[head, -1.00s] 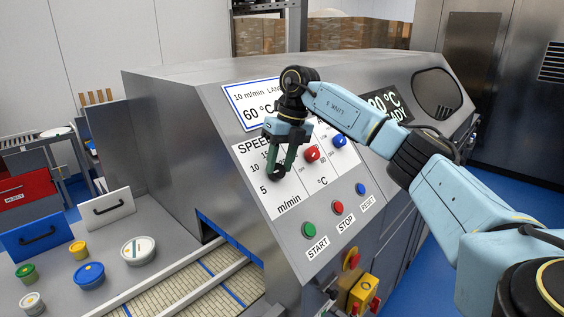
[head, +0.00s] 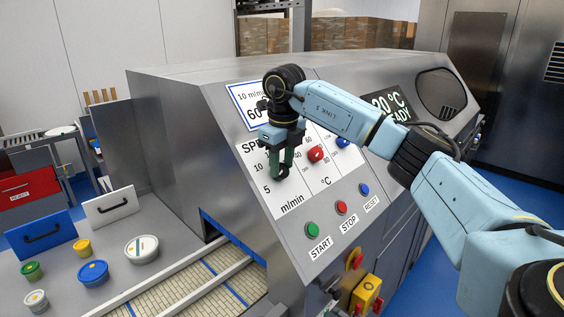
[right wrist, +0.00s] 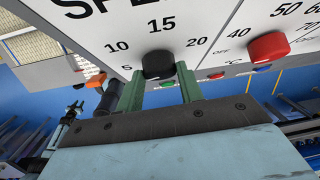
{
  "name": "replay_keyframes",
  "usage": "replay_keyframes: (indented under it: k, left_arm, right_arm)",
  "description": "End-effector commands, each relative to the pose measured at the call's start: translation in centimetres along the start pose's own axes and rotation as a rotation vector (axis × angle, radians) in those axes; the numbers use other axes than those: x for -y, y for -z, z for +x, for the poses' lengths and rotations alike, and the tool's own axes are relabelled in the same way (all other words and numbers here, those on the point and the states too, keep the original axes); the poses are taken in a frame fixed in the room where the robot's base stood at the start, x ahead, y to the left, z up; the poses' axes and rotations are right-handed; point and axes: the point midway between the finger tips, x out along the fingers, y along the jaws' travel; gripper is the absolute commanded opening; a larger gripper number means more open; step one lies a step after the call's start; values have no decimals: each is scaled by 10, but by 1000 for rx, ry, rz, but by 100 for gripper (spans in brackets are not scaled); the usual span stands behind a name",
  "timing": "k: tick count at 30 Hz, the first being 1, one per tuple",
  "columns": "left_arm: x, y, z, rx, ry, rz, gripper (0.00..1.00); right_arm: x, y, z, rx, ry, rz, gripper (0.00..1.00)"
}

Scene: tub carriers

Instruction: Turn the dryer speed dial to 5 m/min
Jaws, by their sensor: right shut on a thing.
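The black speed dial (right wrist: 158,65) sits on the sloped white panel (head: 292,204) of the dryer, under numbers 5, 10, 15 and 20 in the right wrist view. My right gripper (head: 281,172) reaches down to it, and its green fingers (right wrist: 160,82) are shut on the dial, one on each side.
A red dial (head: 316,153) and a blue dial (head: 343,142) stand right of the speed dial. Green START (head: 312,229), red STOP (head: 341,207) and blue RESET (head: 364,189) buttons lie below. Several tubs and a conveyor (head: 190,292) are at lower left.

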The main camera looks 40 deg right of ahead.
Motion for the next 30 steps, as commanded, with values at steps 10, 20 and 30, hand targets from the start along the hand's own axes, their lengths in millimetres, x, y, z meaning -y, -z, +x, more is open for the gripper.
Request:
replay_keyframes:
  k: [10, 20, 30]
  left_arm:
    - [0, 0, 0, 0, 0, 0, 36]
    - [0, 0, 0, 0, 0, 0, 36]
    - [0, -1, 11, 0, 0, 0, 36]
  right_arm:
    - [0, 0, 1, -2, 0, -2, 54]
    - [0, 0, -1, 0, 0, -1, 59]
    - [-1, -1, -53, 7, 0, 0, 59]
